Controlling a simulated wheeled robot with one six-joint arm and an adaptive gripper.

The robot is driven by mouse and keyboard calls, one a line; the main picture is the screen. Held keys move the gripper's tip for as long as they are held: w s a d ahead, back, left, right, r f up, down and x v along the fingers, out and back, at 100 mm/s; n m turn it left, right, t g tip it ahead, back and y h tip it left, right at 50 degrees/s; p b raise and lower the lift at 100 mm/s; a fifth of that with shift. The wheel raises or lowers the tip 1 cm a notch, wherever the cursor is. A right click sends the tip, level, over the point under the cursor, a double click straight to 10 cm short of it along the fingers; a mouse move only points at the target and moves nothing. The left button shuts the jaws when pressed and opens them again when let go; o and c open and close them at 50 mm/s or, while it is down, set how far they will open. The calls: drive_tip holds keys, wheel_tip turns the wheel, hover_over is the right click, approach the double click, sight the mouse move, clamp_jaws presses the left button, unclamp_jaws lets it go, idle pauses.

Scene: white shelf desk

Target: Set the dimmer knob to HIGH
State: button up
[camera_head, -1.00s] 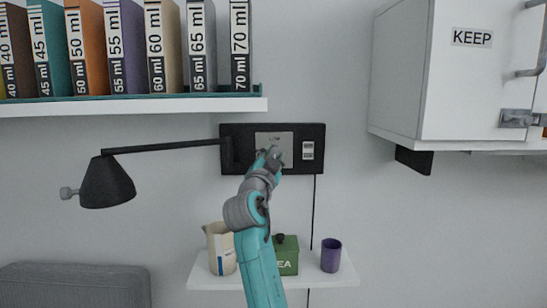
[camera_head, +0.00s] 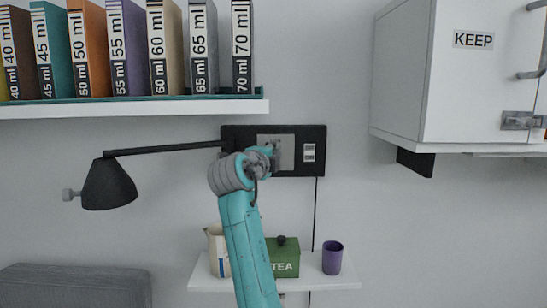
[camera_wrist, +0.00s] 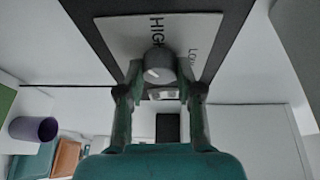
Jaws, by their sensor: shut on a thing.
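The dimmer knob (camera_wrist: 159,64) is a round grey knob on a light plate (camera_wrist: 120,32), seen in the wrist view. HIGH is printed above it and LOW to its right. A pale mark shows on its lower left face, but I cannot tell surely where it points. My gripper (camera_wrist: 160,76) has a finger on either side of the knob and is shut on it. In the head view the plate (camera_head: 289,152) sits on a black wall panel (camera_head: 318,133). My gripper (camera_head: 274,156) is at the plate and hides the knob.
A white switch (camera_head: 309,152) is right of the plate. A black lamp (camera_head: 107,184) reaches left from the panel. A binder shelf (camera_head: 200,107) is above left, a white cabinet (camera_head: 420,90) right. A low shelf (camera_head: 345,281) holds a jug, a green TEA box and a purple cup (camera_head: 332,258).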

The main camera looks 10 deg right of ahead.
drive_tip(key=m+g+y, duration=0.1)
drive_tip(key=m+y, duration=0.1)
drive_tip(key=m, duration=0.3)
drive_tip(key=shift+d+r, duration=0.1)
drive_tip(key=shift+r, duration=0.05)
idle(0.5)
drive_tip(key=o, duration=1.2)
drive_tip(key=shift+c, duration=0.2)
drive_tip(key=v, duration=1.2)
drive_tip(key=shift+r, duration=0.2)
drive_tip(key=shift+d, duration=0.15)
